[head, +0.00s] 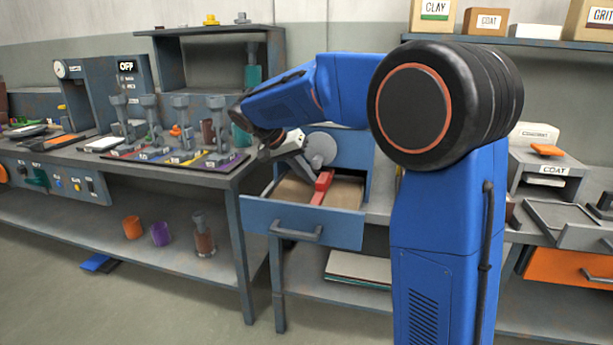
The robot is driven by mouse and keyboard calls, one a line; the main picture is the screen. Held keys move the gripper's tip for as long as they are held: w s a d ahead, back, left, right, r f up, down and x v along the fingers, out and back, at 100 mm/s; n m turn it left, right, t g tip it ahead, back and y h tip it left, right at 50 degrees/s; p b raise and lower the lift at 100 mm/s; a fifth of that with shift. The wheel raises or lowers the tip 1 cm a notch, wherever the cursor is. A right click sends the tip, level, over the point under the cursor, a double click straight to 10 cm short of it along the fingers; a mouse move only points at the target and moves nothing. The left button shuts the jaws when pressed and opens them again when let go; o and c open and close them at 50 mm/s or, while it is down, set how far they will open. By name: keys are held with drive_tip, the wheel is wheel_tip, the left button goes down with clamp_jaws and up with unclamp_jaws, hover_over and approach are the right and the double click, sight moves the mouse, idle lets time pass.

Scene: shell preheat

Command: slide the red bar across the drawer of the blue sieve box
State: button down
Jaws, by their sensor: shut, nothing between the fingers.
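The blue sieve box (352,150) stands on the bench in the middle, behind my arm. Its drawer (262,218) is pulled out toward me, with a grey handle on its blue front and a tan bed inside. The red bar (322,186) shows over the drawer, its visible length running from near the front toward the back. My gripper (308,172) is shut and empty, just left of the red bar and above the drawer. I cannot tell whether it touches the bar. My arm hides part of the box, and a grey disc (320,149) shows behind the gripper.
A bench at left holds several grey stands on a coloured mat (160,158) and a panel reading OFF (125,66). My arm covers the middle right. At far right are a COAT box (555,170) and an orange drawer (565,270).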

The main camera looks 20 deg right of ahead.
drive_tip(key=s+d, duration=0.4)
drive_tip(key=d, duration=0.1)
drive_tip(key=s+d, duration=0.2)
drive_tip(key=d, duration=0.1)
